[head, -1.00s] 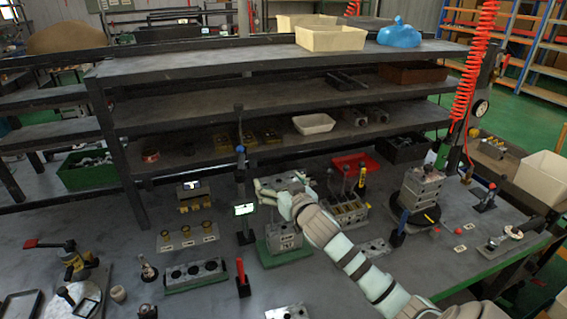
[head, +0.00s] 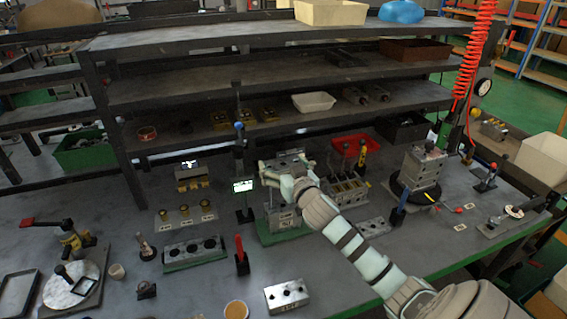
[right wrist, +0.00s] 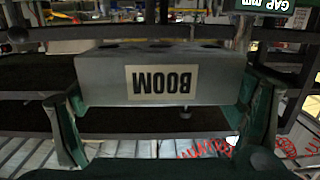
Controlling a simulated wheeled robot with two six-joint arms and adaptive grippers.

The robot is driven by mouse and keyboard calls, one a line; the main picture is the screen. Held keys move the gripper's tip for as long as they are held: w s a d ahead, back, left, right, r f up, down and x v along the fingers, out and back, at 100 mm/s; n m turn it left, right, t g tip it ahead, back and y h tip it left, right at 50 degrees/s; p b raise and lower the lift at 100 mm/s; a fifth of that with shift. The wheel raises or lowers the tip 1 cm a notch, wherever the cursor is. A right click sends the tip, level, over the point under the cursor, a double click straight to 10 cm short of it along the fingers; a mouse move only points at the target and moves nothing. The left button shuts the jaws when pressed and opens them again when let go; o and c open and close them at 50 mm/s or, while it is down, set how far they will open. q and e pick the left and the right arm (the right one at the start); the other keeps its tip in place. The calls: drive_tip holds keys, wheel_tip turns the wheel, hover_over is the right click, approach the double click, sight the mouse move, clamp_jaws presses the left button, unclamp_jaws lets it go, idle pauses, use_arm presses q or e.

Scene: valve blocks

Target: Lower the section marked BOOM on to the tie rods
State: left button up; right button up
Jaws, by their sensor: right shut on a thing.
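The section marked BOOM (right wrist: 160,80) is a grey metal block. In the right wrist view its label is upside down and dark holes show along its upper edge. My right gripper (right wrist: 162,100) is shut on it, with a green finger at each end. In the head view the held section (head: 289,158) is above a grey block stack (head: 284,217) on a green base (head: 285,236). My right gripper (head: 276,175) partly hides the space between them. My left gripper is not in view.
A small lit screen (head: 243,186) on a post stands close at the left of the stack. A row of grey blocks with levers (head: 345,190) is at the right. A drilled block (head: 287,295) lies in front. Shelves (head: 270,120) rise behind.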

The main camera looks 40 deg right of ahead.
sight(284, 206)
drive_tip(key=shift+f, duration=0.55)
drive_tip(key=shift+r, duration=0.1)
drive_tip(key=shift+p, duration=0.4)
idle(0.9)
drive_tip(key=shift+f+b, duration=4.45)
drive_tip(key=shift+f, duration=1.1)
drive_tip(key=shift+c, duration=0.2)
drive_tip(key=o, duration=1.4)
drive_tip(key=shift+s, duration=0.1)
drive_tip(key=shift+s+a, duration=0.1)
